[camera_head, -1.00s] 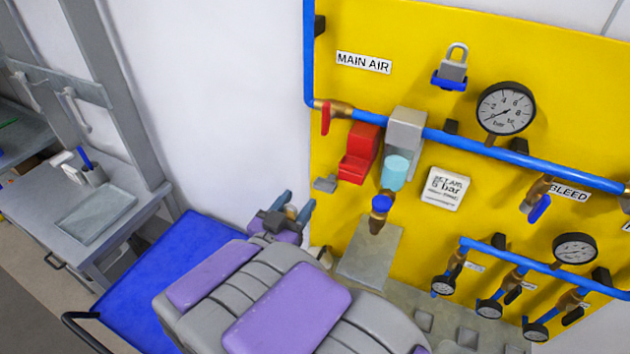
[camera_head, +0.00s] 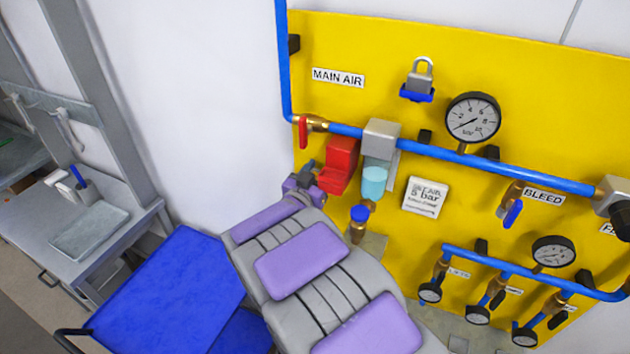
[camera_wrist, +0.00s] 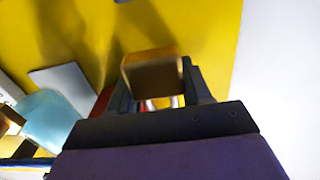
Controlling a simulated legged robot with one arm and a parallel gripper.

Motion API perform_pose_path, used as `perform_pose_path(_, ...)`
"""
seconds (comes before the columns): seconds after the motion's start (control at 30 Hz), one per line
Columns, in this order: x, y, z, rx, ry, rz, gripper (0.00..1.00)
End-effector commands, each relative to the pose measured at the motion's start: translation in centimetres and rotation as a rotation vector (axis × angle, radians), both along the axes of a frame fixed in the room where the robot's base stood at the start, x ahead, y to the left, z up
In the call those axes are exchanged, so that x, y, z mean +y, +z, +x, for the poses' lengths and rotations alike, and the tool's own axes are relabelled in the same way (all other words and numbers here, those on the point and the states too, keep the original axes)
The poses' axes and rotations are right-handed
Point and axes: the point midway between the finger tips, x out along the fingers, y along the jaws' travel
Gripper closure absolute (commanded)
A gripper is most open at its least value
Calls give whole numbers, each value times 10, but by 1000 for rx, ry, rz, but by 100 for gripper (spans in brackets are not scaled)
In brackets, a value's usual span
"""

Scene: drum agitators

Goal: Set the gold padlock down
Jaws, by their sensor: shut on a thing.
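The gold padlock (camera_wrist: 152,72) is in the wrist view, between the two dark fingers of my gripper (camera_wrist: 158,88). The gripper is shut on it and holds it in front of the yellow panel. Part of a pale shackle seems to show below its body. In the head view my gripper (camera_head: 305,178) is just left of the red block on the panel. The gold padlock cannot be made out there.
The yellow panel (camera_head: 545,110) carries a blue pipe, a red block (camera_head: 340,165), a cyan cup (camera_head: 374,182), gauges (camera_head: 472,117) and a silver padlock (camera_head: 420,78) on a blue holder. A blue cart top (camera_head: 170,285) and a grey bench (camera_head: 125,225) lie left.

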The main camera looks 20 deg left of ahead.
Motion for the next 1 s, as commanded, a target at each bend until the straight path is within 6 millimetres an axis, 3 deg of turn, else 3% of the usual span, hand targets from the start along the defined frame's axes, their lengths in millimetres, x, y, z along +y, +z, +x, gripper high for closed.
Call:
perform_pose_path(0.23, 20, -37, 5, 3, 4, -19, 87)
perform_pose_path(0.27, 21, -40, 4, 2, 4, -19, 92)
perform_pose_path(0.3, 21, -43, 4, 2, 4, -19, 99)
perform_pose_path(0.47, 16, -41, 5, 2, 8, -10, 98)
perform_pose_path(0.5, 16, -41, 5, 3, 8, -10, 50)
perform_pose_path(0.77, 13, -39, 4, 1, 6, -9, 26)
perform_pose_path(1.0, 14, -40, 4, 1, 4, -10, 26)
